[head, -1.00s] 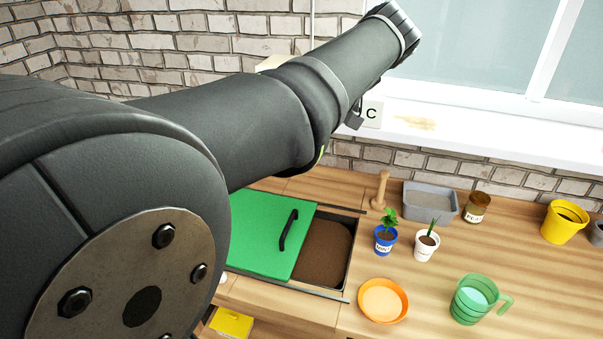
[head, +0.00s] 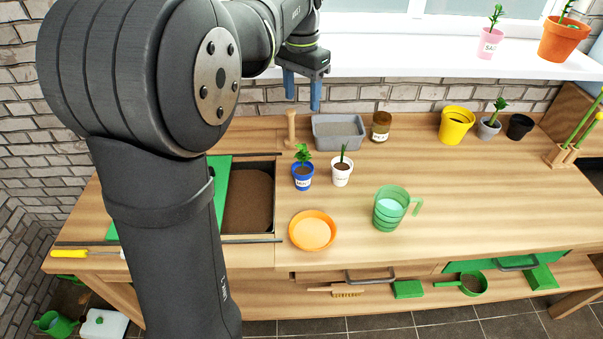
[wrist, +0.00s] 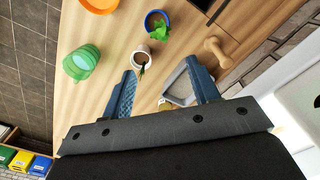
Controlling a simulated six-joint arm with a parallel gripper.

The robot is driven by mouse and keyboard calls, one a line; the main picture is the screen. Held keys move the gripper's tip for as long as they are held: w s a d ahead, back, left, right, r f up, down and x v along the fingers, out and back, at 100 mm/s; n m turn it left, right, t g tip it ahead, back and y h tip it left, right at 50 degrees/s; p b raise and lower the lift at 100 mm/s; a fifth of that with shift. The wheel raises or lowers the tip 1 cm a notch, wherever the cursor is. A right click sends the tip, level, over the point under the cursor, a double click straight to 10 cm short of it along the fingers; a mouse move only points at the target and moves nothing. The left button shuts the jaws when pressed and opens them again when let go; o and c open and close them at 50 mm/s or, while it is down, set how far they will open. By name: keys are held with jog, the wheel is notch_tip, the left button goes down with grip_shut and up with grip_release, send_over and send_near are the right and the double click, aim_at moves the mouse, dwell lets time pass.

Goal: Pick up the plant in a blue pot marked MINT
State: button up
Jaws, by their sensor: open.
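The plant in a blue pot marked MINT (head: 302,176) stands upright on the wooden bench, with green leaves above the rim. A white pot with a thin green plant (head: 342,171) stands just right of it. My gripper (head: 301,99) is high above the back of the bench, beyond the blue pot and apart from it. Its two blue fingers are spread and empty. In the wrist view the gripper (wrist: 163,90) shows wide open, with the white pot (wrist: 141,57) ahead between the fingers' directions and the blue pot (wrist: 151,19) farther off at the top.
A grey tray (head: 320,144), a wooden peg (head: 291,130) and a brown jar (head: 381,127) stand behind the pots. An orange dish (head: 330,217) and a green jug (head: 382,215) stand in front. An open soil bin (head: 268,238) lies left. The bench's right middle is clear.

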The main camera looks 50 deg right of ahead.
aim_at(301, 145)
jog(key=f, duration=1.6)
jog(key=shift+a+f, duration=0.15)
jog(key=shift+a, duration=0.05)
grip_shut()
